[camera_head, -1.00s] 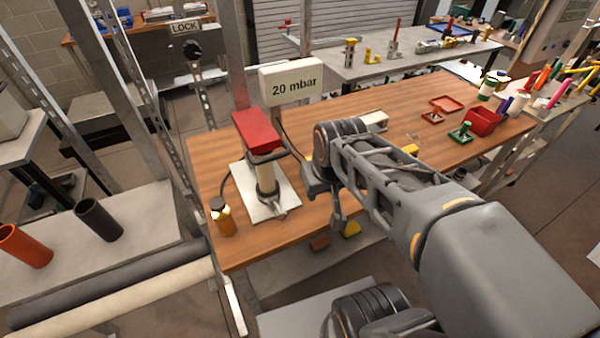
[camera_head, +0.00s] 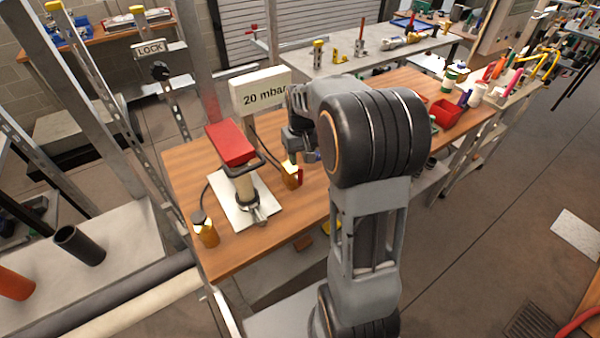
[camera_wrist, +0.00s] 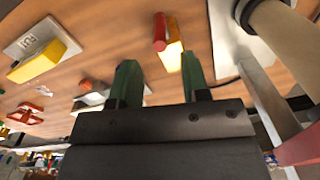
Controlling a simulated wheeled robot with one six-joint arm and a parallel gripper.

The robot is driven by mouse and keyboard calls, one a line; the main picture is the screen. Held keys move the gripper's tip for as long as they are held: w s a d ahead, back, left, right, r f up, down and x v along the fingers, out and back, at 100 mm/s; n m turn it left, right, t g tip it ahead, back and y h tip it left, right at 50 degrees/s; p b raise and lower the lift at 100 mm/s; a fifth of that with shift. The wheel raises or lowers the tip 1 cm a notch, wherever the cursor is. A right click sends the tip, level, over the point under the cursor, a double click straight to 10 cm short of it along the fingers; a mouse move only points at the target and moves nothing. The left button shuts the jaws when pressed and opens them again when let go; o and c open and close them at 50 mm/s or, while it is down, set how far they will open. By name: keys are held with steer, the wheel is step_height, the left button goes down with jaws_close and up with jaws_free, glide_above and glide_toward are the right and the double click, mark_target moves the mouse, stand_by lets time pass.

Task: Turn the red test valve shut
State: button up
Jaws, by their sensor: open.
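A small yellow fitting with a red handle (camera_head: 300,176) stands on the wooden bench, right of the pump-like device; it looks like the red test valve. In the wrist view its red handle (camera_wrist: 160,32) and yellow body (camera_wrist: 174,56) lie beyond my fingertips, roughly in line with the gap between them. My gripper (camera_head: 300,150) is above and close to it in the head view. In the wrist view its two green fingers (camera_wrist: 162,78) are apart with nothing between them. I cannot tell the handle's turn position or the exact distance.
A pump-like device with a red top (camera_head: 231,144) stands on a white plate left of the valve. A "20 mbar" sign (camera_head: 262,92) stands behind. A yellow block (camera_wrist: 36,62) shows in the wrist view.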

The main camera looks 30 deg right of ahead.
mark_target(300, 173)
step_height(300, 173, down, 8)
steer(key=shift+a+r, duration=0.1)
steer(key=shift+r, duration=0.15)
jaws_close()
stand_by(0.5)
